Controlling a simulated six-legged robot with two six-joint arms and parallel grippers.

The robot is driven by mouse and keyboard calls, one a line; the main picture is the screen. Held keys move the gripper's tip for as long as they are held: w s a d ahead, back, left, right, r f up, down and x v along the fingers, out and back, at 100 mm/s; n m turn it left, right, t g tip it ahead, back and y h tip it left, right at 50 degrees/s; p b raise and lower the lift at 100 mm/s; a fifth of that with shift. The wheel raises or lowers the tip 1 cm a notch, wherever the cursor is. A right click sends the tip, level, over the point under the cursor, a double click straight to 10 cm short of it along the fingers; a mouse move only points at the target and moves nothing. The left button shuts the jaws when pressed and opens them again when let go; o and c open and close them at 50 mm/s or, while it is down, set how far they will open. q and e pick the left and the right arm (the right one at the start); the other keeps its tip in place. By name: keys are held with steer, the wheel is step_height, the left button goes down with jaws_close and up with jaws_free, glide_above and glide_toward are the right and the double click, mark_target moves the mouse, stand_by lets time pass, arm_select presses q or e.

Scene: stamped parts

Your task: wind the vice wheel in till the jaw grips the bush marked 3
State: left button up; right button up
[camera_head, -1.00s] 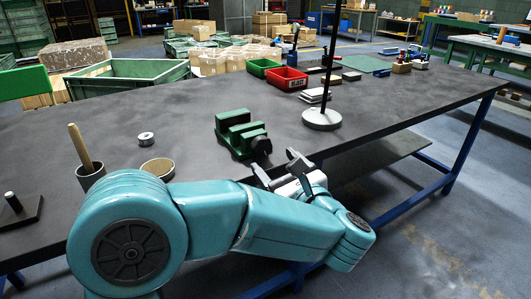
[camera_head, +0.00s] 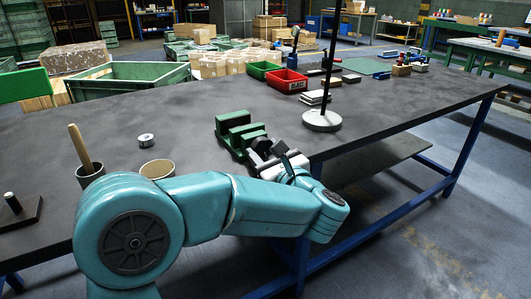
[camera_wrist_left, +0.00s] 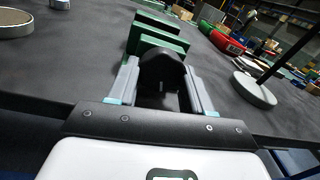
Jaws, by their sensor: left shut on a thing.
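The green vice (camera_head: 232,127) stands on the dark bench near its front edge; it also shows in the left wrist view (camera_wrist_left: 158,38). Its black wheel (camera_wrist_left: 163,68) faces the front edge. My left gripper (camera_head: 270,157) is shut on the wheel, with one finger on each side of it in the left wrist view. A small silver bush (camera_head: 146,140) lies on the bench to the left of the vice; I cannot read a mark on it. Whether a bush sits between the vice jaws is hidden. My right gripper is out of view.
A round stand with a black pole (camera_head: 321,122) is close to the right of the vice. A round tin (camera_head: 157,169) and a cup with a wooden handle (camera_head: 88,172) stand at the left. Red (camera_head: 286,80) and green bins are behind.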

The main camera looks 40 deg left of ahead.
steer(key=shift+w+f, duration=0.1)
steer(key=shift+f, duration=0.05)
arm_select(q)
steer(key=shift+f+m+b, duration=0.1)
steer(key=shift+m+b, duration=0.35)
steer(key=shift+m, duration=0.15)
steer(key=shift+m+b, duration=0.3)
steer(key=shift+m, duration=2.5)
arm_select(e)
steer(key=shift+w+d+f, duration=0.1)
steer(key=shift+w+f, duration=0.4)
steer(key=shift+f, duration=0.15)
arm_select(q)
steer(key=shift+g, duration=0.3)
steer(key=o, duration=1)
steer(key=shift+s+d+r, duration=0.1)
steer(key=shift+r, duration=0.1)
